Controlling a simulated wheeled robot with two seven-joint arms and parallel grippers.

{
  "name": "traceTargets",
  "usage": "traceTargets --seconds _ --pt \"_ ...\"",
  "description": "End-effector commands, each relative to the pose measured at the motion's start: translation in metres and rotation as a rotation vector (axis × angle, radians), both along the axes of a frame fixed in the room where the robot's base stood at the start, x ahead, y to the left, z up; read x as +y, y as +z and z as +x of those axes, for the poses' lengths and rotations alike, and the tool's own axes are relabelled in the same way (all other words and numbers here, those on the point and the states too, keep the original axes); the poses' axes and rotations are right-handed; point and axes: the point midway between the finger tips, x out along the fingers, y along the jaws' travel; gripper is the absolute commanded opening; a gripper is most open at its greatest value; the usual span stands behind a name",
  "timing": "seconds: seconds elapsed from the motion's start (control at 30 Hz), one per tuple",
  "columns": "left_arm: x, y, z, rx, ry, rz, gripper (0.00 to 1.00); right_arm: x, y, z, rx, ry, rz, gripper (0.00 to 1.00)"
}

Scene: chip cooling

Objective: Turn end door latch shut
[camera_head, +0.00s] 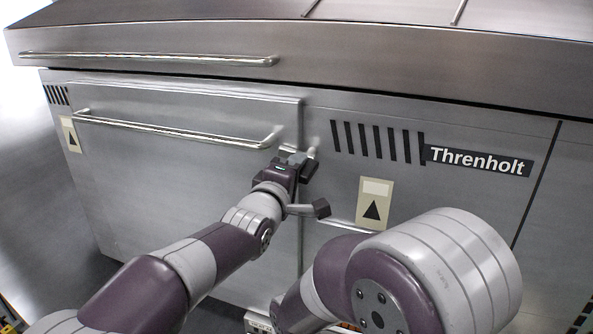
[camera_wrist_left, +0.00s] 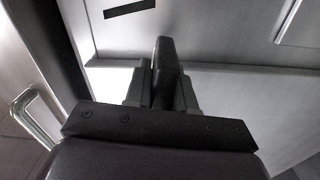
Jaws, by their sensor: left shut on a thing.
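The latch (camera_head: 290,148) is a small bright metal piece at the door's upper right edge, mostly covered by my gripper. My left gripper (camera_head: 299,164) is at the latch with its jaws shut on it. The latch's exact angle cannot be told. My right gripper is not in view.
A steel hood (camera_head: 400,60) with a bar handle (camera_head: 150,59) overhangs above the door. Right of the door are dark vent slots (camera_head: 378,142), a Threnholt nameplate (camera_head: 478,160) and a warning label (camera_head: 374,203). My right arm's elbow fills the lower right.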

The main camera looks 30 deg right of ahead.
Motion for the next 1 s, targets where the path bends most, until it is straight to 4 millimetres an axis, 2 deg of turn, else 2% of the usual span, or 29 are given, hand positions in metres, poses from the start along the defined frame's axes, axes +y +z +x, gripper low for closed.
traceTargets --seconds 0.4,0.9,0.93,0.97,1.0 --pt "0.0006 0.0002 0.0005 0.11 0.001 -0.096 0.0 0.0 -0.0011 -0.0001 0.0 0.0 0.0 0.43" --pt "0.0005 -0.0006 0.0006 0.121 0.001 -0.105 0.0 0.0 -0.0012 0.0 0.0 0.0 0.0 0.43" --pt "0.0005 -0.0006 0.0006 0.121 0.001 -0.105 0.34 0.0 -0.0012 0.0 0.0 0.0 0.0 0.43" --pt "0.0005 -0.0006 0.0005 0.121 0.001 -0.105 0.44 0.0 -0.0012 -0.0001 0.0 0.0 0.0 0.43" --pt "0.0005 -0.0007 0.0005 0.121 0.001 -0.105 0.45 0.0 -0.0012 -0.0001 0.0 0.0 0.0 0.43"
